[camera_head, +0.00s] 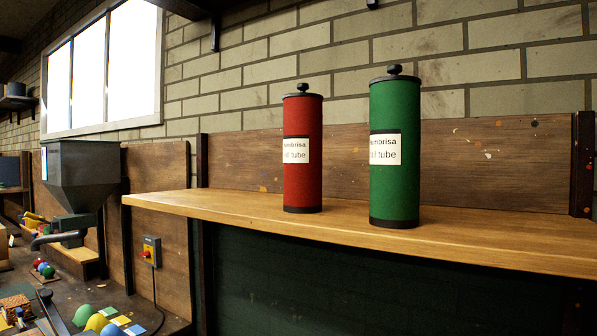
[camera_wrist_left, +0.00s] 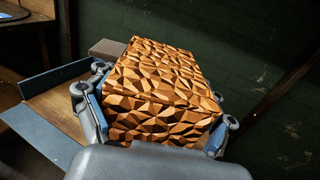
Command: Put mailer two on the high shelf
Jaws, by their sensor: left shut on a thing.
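My left gripper (camera_wrist_left: 155,120) is shut on a box with a faceted copper-brown surface (camera_wrist_left: 165,75), one finger on each side of it. No label shows on the box, so I cannot tell whether it is mailer two. In the head view a red tube (camera_head: 303,185) and a green tube (camera_head: 394,190) stand upright and apart on a light wooden shelf (camera_head: 480,238). Both have black caps and white, partly readable labels. A dark bracketed shelf (camera_head: 190,6) shows only in part at the top edge. Neither gripper shows in the head view.
The light shelf is bare left and right of the tubes. A grey hopper (camera_head: 82,175) and a cluttered bench with coloured balls (camera_head: 96,322) are at the left. A switch box (camera_head: 152,251) is on the wooden panel. In the wrist view a blue-edged wooden surface (camera_wrist_left: 55,110) lies at left.

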